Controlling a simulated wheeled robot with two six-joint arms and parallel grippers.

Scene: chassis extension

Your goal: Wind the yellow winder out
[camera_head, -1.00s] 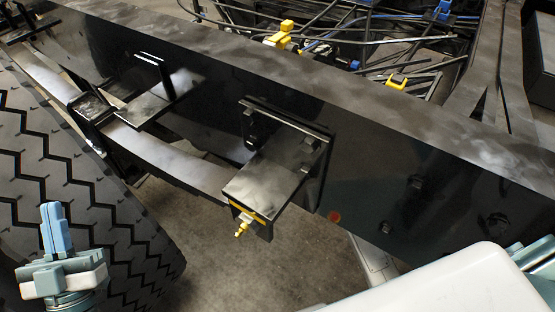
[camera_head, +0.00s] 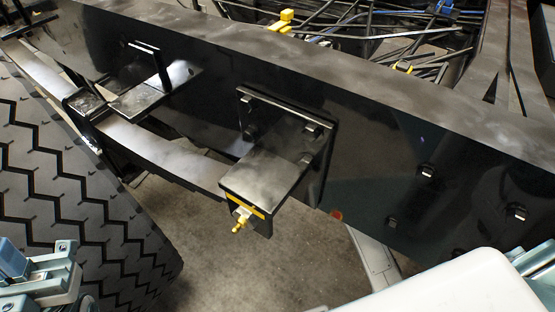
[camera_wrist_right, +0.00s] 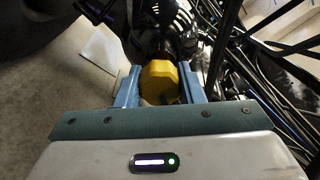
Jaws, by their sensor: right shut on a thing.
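The yellow winder (camera_wrist_right: 160,78) is a rounded, faceted yellow knob in the right wrist view. My right gripper (camera_wrist_right: 159,88) is shut on it, with one blue finger on each side. What lies behind the knob is dark and hard to make out. In the head view the right gripper and this knob do not show; my white arm covers the lower right. My left gripper (camera_head: 35,275) is at the lower left corner of the head view, in front of the tyre and partly cut off, so its fingers cannot be read clearly.
A black chassis rail (camera_head: 375,150) crosses the head view diagonally. A bracket (camera_head: 265,178) with a small yellow fitting (camera_head: 240,220) sticks out from it. A large tyre (camera_head: 75,200) stands at left. Cables (camera_head: 350,25) lie behind the rail. Bare floor shows below.

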